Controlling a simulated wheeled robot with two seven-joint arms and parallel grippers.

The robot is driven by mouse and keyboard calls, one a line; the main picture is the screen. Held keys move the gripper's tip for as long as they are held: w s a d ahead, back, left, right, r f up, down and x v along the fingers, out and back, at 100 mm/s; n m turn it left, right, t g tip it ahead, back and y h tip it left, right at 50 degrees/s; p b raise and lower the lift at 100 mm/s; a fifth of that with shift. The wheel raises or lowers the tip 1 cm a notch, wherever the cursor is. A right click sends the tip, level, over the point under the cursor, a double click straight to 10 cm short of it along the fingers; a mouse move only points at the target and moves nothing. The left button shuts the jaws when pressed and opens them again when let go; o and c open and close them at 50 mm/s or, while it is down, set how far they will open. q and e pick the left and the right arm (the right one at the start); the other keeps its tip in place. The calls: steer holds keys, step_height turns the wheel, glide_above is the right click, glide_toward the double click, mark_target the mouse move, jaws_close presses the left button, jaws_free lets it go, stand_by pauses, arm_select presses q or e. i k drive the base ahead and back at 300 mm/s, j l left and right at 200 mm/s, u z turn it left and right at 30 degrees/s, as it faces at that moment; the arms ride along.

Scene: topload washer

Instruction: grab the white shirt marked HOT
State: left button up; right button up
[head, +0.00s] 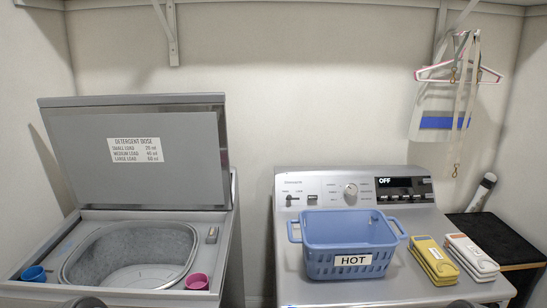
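No white shirt can be made out. A blue plastic basket (350,236) with two side handles stands on top of the right-hand machine, and its front carries a white label (353,260) reading HOT. The basket's inner back wall shows, but its floor is hidden behind its front wall. Neither gripper's fingers can be seen. Only small dark rounded shapes, perhaps parts of my arms, show at the bottom edge on the left and right.
The topload washer (225,255) at left has its lid (135,180) raised and its drum (130,255) open. A blue cup (34,274) and pink cup (196,281) sit on its rim. Yellow (434,260) and white (471,257) packs lie right of the basket. Hangers (459,75) hang above.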

mark_target(479, 265)
steer(key=z, duration=1.3)
steer(key=i+l+z, duration=0.25)
steer(key=i+l, duration=0.25)
steer(key=i+l+z, duration=0.25)
steer(key=i+l, duration=0.35)
